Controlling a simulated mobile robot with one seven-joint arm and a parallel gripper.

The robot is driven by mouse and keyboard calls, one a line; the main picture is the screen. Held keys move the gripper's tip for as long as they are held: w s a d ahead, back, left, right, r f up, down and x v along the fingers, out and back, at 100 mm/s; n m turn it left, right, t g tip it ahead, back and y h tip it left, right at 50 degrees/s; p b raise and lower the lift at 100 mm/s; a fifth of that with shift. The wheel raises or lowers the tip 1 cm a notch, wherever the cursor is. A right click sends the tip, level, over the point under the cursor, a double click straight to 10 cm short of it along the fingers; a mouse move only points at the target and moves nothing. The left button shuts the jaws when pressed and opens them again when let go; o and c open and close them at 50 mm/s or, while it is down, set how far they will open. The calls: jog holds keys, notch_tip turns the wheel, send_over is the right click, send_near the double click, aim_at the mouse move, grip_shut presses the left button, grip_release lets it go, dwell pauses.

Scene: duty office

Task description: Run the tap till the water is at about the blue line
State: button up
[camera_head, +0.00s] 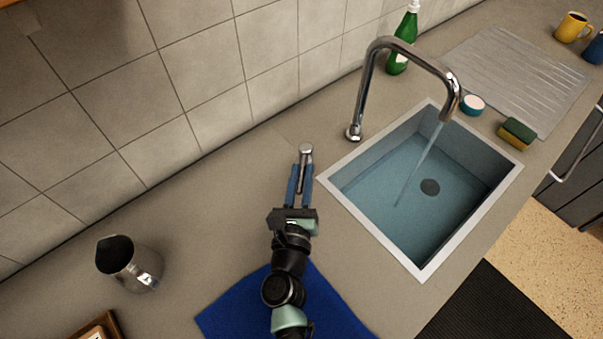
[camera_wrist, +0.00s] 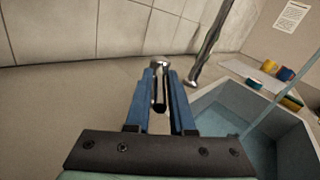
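The chrome tap (camera_head: 366,85) arches over the sink (camera_head: 340,187), and a stream of water (camera_head: 420,165) falls from its spout. Water (camera_head: 390,200) covers the sink floor and stands partway up the walls; the round drain (camera_head: 430,187) shows through it. I cannot make out a blue line on the sink walls. The tap's chrome lever (camera_head: 306,152) stands on the counter left of the sink. My gripper (camera_head: 300,172) has its blue fingers on either side of the lever, close against it. In the wrist view the lever (camera_wrist: 160,90) sits between both fingers.
A steel jug (camera_head: 130,265) stands at the left, and a blue cloth (camera_head: 335,300) lies under my arm. A green bottle (camera_head: 401,45), a small blue-and-white round item (camera_head: 472,104), a sponge (camera_head: 517,133) and a draining board (camera_head: 515,75) are around the sink. The tiled wall runs behind.

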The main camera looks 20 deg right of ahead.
grip_shut()
dwell(1.1)
